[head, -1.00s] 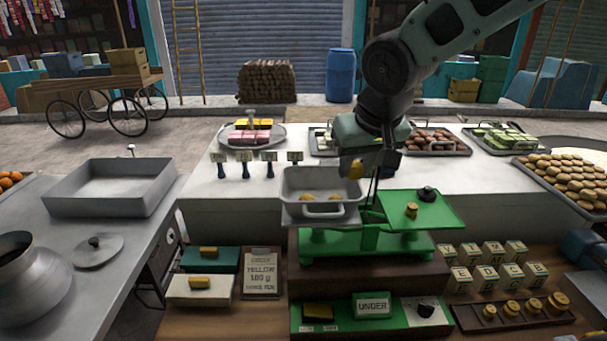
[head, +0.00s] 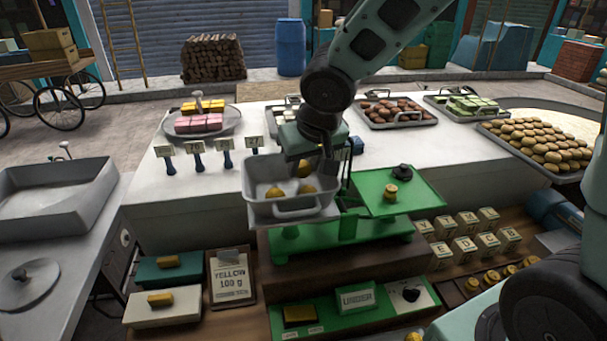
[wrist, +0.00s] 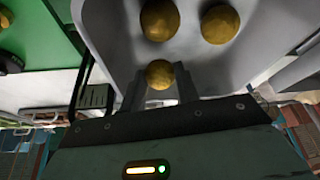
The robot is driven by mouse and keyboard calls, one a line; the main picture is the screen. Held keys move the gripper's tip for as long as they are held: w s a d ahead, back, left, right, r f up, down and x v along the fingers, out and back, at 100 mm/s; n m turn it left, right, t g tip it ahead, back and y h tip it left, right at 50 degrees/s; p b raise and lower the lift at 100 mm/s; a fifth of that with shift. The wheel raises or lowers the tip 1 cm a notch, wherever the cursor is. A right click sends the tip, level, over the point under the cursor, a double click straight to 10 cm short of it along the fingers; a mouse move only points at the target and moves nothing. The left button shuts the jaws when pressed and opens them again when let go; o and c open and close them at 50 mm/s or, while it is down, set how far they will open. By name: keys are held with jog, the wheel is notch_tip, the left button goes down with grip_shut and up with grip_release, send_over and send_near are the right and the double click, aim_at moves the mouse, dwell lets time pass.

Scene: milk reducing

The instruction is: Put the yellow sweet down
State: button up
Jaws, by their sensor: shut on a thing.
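My gripper (head: 304,160) is shut on a round yellow sweet (head: 303,169), low at the back of the grey scale pan (head: 262,208). In the wrist view the held sweet (wrist: 160,74) sits between my fingertips (wrist: 160,88). I cannot tell whether it touches the pan floor. Two other yellow sweets lie in the pan, one on the left (head: 275,192) and one on the right (head: 306,187). The pan rests on the left side of the green balance scale (head: 340,238). A weight (head: 390,192) stands on the right green plate (head: 412,205).
A sign (head: 355,298) below the scale reads UNDER. A card (head: 231,277) reads YELLOW 100 g. Trays of brown sweets (head: 394,110) and green sweets (head: 472,104) stand behind on the right, and a plate of pink and yellow blocks (head: 198,123) on the left.

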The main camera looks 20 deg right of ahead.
jog(key=shift+f, duration=0.95)
